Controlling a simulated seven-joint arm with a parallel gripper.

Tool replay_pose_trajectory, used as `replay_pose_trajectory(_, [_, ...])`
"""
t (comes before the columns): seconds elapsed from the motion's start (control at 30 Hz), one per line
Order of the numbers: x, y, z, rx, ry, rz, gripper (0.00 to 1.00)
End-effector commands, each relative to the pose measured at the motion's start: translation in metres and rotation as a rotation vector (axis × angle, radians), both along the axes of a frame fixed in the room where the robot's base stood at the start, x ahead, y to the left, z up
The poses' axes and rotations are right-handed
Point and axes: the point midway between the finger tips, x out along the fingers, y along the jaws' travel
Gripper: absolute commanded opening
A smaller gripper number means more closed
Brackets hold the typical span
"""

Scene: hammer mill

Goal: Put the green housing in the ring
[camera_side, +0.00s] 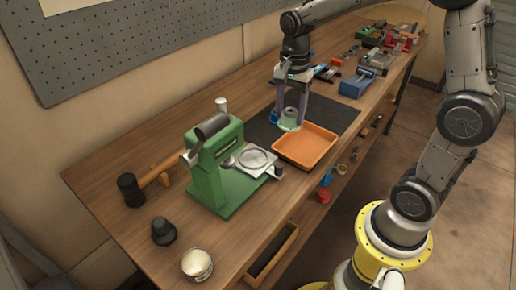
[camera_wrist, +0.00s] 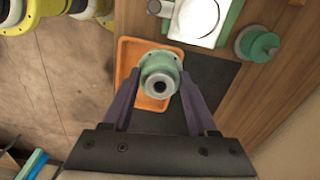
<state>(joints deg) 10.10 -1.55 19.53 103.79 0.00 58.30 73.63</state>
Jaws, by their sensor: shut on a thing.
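The green housing (camera_side: 289,119) is a pale green flanged piece with a grey hub. My gripper (camera_side: 291,122) is shut on it and holds it above the dark mat, by the orange tray's back-left corner. In the wrist view the housing (camera_wrist: 160,78) sits between the purple fingers of my gripper (camera_wrist: 160,88), its round bore facing the camera. The ring (camera_side: 257,159) lies on a pale plate at the green press, left of and nearer than the housing. Part of the ring (camera_wrist: 197,16) shows at the wrist view's top edge, with nothing seen in it.
The orange tray (camera_side: 320,132) lies on the black mat (camera_side: 334,110). The green press (camera_side: 208,179) stands tall beside the ring. A hammer (camera_side: 132,190), a dark knob (camera_side: 163,231) and a tin (camera_side: 197,264) are at the near left. Tools and a blue vise (camera_side: 355,85) fill the far end.

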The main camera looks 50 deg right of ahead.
Motion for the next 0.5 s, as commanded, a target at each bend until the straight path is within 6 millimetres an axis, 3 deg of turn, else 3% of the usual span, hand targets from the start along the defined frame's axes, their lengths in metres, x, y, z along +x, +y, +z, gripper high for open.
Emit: replay_pose_trajectory(0.5, [-0.058,0.043,0.017,-0.002,-0.006,0.977,0.00])
